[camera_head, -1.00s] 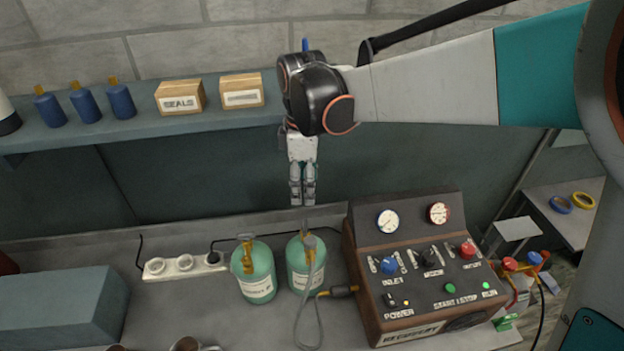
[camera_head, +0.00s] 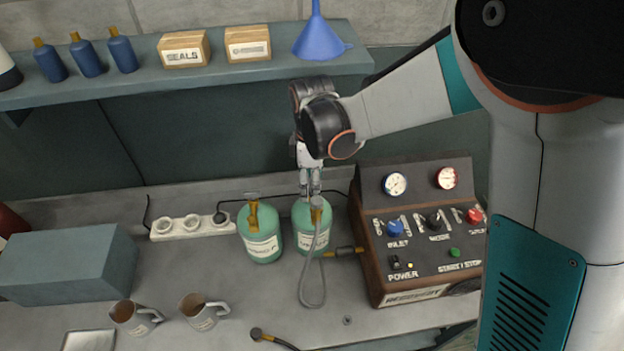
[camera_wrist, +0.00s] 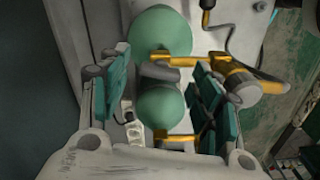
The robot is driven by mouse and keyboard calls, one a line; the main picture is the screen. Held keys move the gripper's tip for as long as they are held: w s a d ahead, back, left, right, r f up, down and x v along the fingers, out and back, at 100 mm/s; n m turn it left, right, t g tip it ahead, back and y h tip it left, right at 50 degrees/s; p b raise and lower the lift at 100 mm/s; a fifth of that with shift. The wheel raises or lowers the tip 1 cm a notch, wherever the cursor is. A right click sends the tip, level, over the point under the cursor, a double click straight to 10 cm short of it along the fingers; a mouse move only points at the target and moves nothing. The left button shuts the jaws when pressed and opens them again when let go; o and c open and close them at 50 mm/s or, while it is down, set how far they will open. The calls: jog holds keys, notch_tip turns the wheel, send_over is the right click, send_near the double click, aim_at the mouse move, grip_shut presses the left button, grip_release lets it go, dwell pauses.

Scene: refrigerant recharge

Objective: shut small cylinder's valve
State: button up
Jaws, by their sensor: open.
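Two green cylinders stand side by side on the bench, a left one (camera_head: 261,238) and a right one (camera_head: 311,239); I cannot tell for sure which is the small cylinder. The left one has an orange-yellow valve on top. The right one's top fitting (camera_head: 317,202) has a grey hose (camera_head: 313,284) hanging from it. My gripper (camera_head: 311,188) points down just above the right cylinder's top; contact cannot be made out. In the wrist view, my open fingers (camera_wrist: 160,88) stand apart, with green rounded cylinder tops (camera_wrist: 160,107) and yellow fittings (camera_wrist: 240,83) between and beyond them.
The recovery machine (camera_head: 421,240) stands close on the right. A power strip (camera_head: 182,227) lies behind left, two mugs (camera_head: 203,311) in front, a blue-grey box (camera_head: 75,263) at far left. A shelf above holds bottles, boxes and a blue funnel (camera_head: 318,38).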

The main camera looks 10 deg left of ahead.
jog(key=shift+f, duration=0.15)
jog(key=shift+c, duration=0.5)
jog(key=c, duration=1)
jog(key=shift+o, duration=0.2)
jog(key=m+b, duration=0.1)
jog(key=m, duration=0.3)
jog(key=shift+b, duration=0.3)
jog(key=m+b, duration=0.1)
jog(key=m, duration=0.2)
jog(key=shift+m, duration=0.3)
jog(key=m+b, duration=0.1)
jog(key=m, duration=0.2)
jog(key=shift+m, duration=0.3)
jog(key=shift+m+b, duration=0.3)
jog(key=shift+m, duration=1.7)
